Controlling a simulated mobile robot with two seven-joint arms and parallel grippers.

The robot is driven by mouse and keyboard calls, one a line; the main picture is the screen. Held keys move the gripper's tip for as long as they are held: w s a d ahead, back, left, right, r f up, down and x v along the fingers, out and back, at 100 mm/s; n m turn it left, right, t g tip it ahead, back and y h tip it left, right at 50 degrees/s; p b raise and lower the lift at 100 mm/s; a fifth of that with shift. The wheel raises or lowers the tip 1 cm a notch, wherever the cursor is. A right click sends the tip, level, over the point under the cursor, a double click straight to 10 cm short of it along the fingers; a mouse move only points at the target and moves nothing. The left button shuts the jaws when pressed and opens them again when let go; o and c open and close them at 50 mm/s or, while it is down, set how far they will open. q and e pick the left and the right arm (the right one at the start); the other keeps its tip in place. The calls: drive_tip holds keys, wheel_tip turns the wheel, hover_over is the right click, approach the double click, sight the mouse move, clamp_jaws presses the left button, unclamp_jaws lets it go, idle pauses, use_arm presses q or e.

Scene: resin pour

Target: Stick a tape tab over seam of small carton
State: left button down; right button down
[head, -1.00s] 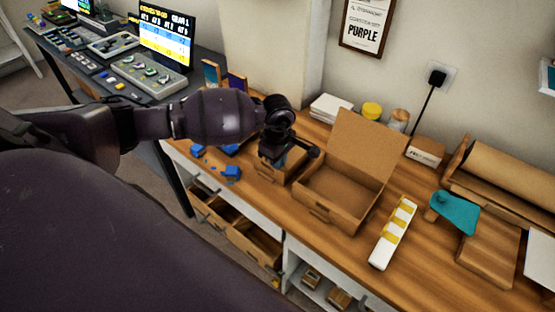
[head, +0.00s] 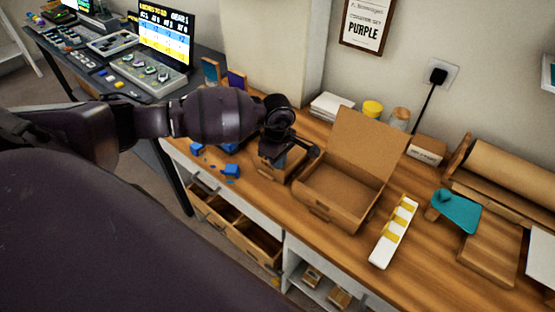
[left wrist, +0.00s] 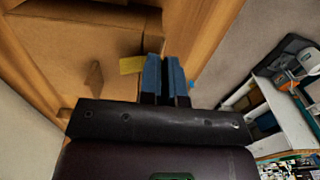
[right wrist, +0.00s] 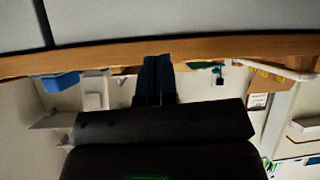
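The small carton (head: 284,174) sits on the wooden bench, partly hidden behind my left gripper (head: 277,157). In the left wrist view its brown cardboard (left wrist: 75,50) fills the upper left. A yellow tape tab (left wrist: 132,65) lies at the carton beside my left fingertips (left wrist: 165,75); its inner end is hidden by a finger. A narrow gap shows between these fingers. A white strip (head: 379,256) with yellow tape tabs (head: 397,227) lies on the bench to the right. My right gripper (right wrist: 157,75) is shut and empty, seen only in its wrist view.
A large open carton (head: 345,190) with its lid raised stands right of the small one. Blue pieces (head: 231,170) lie at the left. A teal tool (head: 458,211) and a cardboard roll (head: 505,175) are at the right. An open drawer (head: 250,240) juts below the bench.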

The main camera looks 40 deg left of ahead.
idle(0.3)
use_arm(q)
drive_tip(key=shift+f, duration=0.3)
idle(0.3)
drive_tip(key=c, duration=1.8)
unclamp_jaws()
drive_tip(key=o, duration=0.6)
drive_tip(key=shift+c, duration=0.2)
drive_tip(key=shift+r, duration=0.1)
